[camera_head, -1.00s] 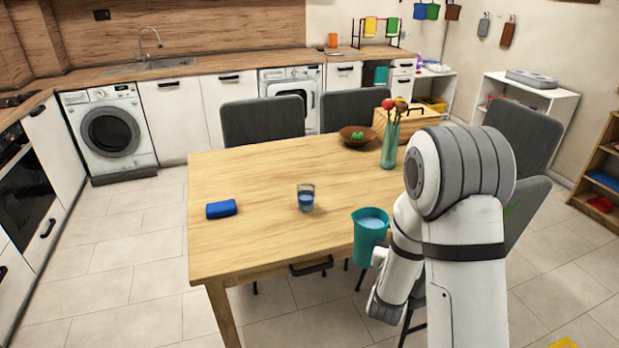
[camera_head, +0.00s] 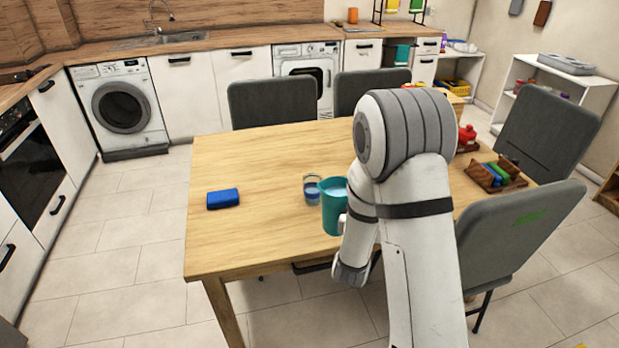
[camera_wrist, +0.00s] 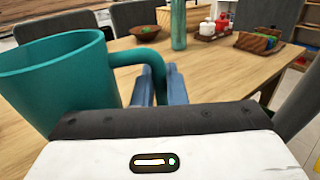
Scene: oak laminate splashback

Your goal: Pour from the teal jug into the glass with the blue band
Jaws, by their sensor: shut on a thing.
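The teal jug (camera_head: 331,212) holds a pale blue liquid and is about upright at the table's front part. The glass with the blue band (camera_head: 312,190) stands on the table just left of the jug, partly overlapped by it in the head view. In the wrist view the jug (camera_wrist: 60,82) fills the left side, and my gripper (camera_wrist: 160,84) is shut on its handle. The glass does not show in the wrist view; the jug may hide it. My arm hides the gripper in the head view.
A blue block-like item (camera_head: 223,198) lies on the table (camera_head: 255,160) at the left. A wooden holder (camera_head: 494,178) and red items (camera_head: 467,136) are at the right. The wrist view shows a teal vase (camera_wrist: 178,28) and a brown bowl (camera_wrist: 145,33). The table's left part is mostly clear.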

